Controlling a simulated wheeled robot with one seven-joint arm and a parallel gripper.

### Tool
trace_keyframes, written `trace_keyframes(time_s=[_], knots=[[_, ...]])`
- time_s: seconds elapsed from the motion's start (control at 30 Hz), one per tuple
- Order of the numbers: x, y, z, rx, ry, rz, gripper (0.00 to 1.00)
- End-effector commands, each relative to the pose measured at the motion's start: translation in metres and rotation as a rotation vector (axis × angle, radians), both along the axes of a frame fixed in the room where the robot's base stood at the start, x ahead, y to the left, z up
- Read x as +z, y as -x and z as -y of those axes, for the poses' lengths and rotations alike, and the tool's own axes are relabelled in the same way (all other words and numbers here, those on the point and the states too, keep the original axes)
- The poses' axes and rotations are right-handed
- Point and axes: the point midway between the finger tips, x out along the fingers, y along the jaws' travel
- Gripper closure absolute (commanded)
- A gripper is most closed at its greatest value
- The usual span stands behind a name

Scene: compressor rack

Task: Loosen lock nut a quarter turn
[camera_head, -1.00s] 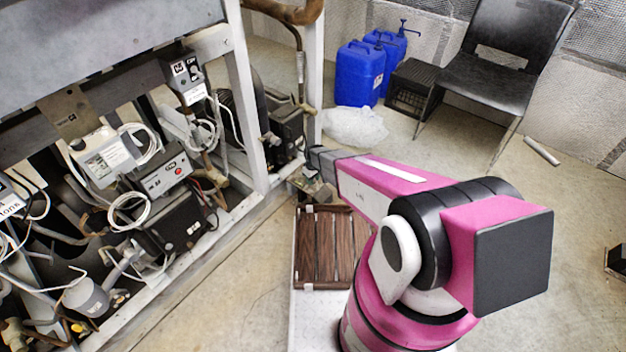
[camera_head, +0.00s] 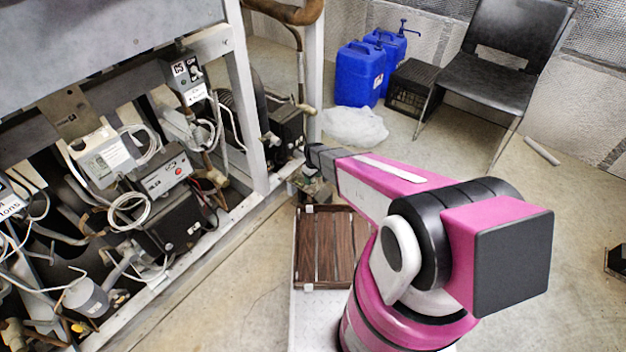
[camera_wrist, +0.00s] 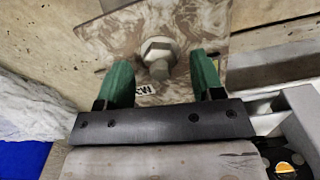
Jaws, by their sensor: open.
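The lock nut (camera_wrist: 157,49) is a pale metal hex nut on a threaded stud, on a brown-and-cream mottled plate (camera_wrist: 112,37) in the wrist view. My gripper (camera_wrist: 162,75) has two green fingers, open and apart, one on each side of the stud end. The nut sits just beyond the fingertips, roughly centred between them, and I see no contact. A small label with dark letters lies on the plate near the left finger. In the head view the nut and fingers are hidden or too small to tell, beyond my pink arm.
The compressor rack (camera_head: 238,100) with pipes and cables stands at the left. A brown slatted crate (camera_head: 325,245) is below my arm. Blue jugs (camera_head: 358,75), a clear plastic bag (camera_head: 354,127), a black crate (camera_head: 408,88) and a black chair (camera_head: 505,85) stand behind. Open floor lies at the right.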

Motion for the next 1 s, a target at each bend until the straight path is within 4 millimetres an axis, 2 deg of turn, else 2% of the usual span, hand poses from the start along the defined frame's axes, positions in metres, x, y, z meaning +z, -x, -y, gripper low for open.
trace_keyframes(time_s=[0.5, 0.67, 1.0], knots=[[0.087, 0.002, 0.0, 0.0, 0.0, 0.001, 0.39], [0.097, 0.001, 0.0, 0.0, 0.0, 0.001, 0.39], [0.097, 0.0, 0.0, 0.0, 0.0, 0.0, 0.39]])
